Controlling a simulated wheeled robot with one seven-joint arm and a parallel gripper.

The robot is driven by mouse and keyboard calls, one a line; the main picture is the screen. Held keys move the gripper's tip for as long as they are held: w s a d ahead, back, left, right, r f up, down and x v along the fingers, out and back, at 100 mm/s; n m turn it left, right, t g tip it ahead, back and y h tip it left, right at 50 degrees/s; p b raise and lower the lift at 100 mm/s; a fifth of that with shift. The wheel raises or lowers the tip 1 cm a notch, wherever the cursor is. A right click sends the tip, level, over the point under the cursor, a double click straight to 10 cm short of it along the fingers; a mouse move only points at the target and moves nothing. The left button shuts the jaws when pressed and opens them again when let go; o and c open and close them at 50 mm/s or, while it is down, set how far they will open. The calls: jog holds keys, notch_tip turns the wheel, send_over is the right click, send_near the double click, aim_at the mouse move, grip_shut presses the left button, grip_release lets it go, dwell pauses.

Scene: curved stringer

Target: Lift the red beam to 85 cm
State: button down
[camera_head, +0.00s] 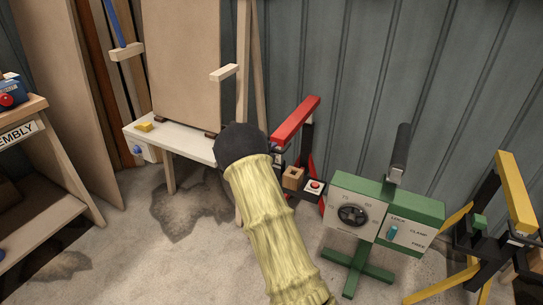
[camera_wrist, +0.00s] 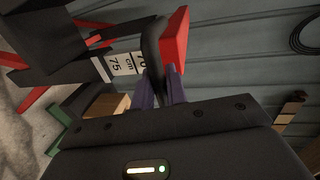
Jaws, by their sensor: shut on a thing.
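The red beam (camera_head: 296,120) sits on a black post of a red-footed stand, behind and right of my wrist in the head view. It also shows as a red block (camera_wrist: 175,42) at the top of the wrist view. My gripper (camera_wrist: 160,88) has purple fingers, shut on a dark, rounded handle-like part (camera_wrist: 152,42) beside the beam. A white scale (camera_wrist: 122,64) on the stand shows "75" and "cm"; another number is partly covered. In the head view my wrist hides most of the fingers and the grip.
A wooden block (camera_head: 292,177) and a red-button box (camera_head: 315,187) are at the stand. A green control box (camera_head: 384,208) stands to the right, with a yellow-and-black stand (camera_head: 515,195) beyond. A white table (camera_head: 180,140) with a board is behind left. Corrugated wall closes the back.

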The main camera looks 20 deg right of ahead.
notch_tip(320, 180, up, 12)
jog(key=p, duration=0.4)
jog(key=shift+r, duration=0.15)
jog(key=c, duration=1.5)
grip_release()
jog(key=shift+w+f, duration=0.1)
jog(key=shift+f, duration=0.1)
jog(key=shift+a, duration=0.1)
jog(key=v, duration=1.7)
jog(key=shift+s+f+p, duration=0.2)
jog(key=shift+s+p, duration=0.05)
jog(key=shift+p, duration=0.15)
jog(key=shift+a, duration=0.1)
